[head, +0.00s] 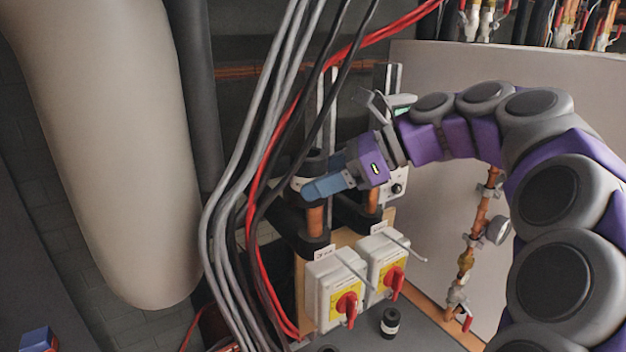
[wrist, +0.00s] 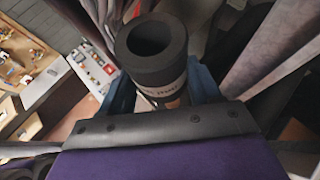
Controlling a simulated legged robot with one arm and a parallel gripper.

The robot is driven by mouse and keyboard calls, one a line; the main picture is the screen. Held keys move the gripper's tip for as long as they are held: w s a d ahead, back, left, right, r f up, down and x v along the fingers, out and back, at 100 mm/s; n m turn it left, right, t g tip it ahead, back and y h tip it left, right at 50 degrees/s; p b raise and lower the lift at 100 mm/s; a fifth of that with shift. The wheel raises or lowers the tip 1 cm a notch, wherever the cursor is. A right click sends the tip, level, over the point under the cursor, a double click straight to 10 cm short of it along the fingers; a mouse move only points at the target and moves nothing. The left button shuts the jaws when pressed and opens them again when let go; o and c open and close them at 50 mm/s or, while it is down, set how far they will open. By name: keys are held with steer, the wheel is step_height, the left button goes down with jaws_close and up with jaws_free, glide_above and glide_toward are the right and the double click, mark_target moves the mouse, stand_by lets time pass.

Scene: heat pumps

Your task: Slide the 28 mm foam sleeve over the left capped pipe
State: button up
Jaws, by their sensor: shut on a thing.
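My gripper (head: 322,188), with blue fingers, is shut on a black foam sleeve (head: 308,163) with a white printed band. The sleeve is upright, and its hollow dark top end faces up in the wrist view (wrist: 152,48). In the head view it lines up above the copper of the left pipe (head: 315,220), which rises from a black collar (head: 315,244). The pipe's cap is hidden. I cannot tell whether the sleeve is around the pipe or just above or in front of it. The right pipe (head: 373,212) stands beside it, partly behind my arm.
Grey, black and red cables (head: 240,190) hang close left of the gripper. Two switch boxes (head: 336,290) with red handles are below. Another black sleeve with a white band (head: 390,321) stands on the grey surface. A copper valve line (head: 470,255) is at right.

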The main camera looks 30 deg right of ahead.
steer(key=shift+d+f+b, duration=0.25)
steer(key=shift+d+f, duration=0.05)
steer(key=shift+d, duration=0.2)
steer(key=shift+d+f+b, duration=0.2)
steer(key=shift+d+f, duration=0.05)
steer(key=shift+d, duration=0.25)
steer(key=shift+d+f, duration=0.1)
steer(key=shift+f, duration=0.05)
steer(key=shift+c, duration=0.5)
steer(key=shift+s+f, duration=0.2)
steer(key=shift+f, duration=0.05)
steer(key=shift+w+a+f, duration=0.15)
steer(key=shift+a+f, duration=0.45)
steer(key=shift+f, duration=0.05)
steer(key=shift+c, duration=0.2)
steer(key=shift+d+f, duration=0.1)
steer(key=shift+f, duration=1.5)
steer(key=shift+f, duration=0.1)
steer(key=o, duration=0.9)
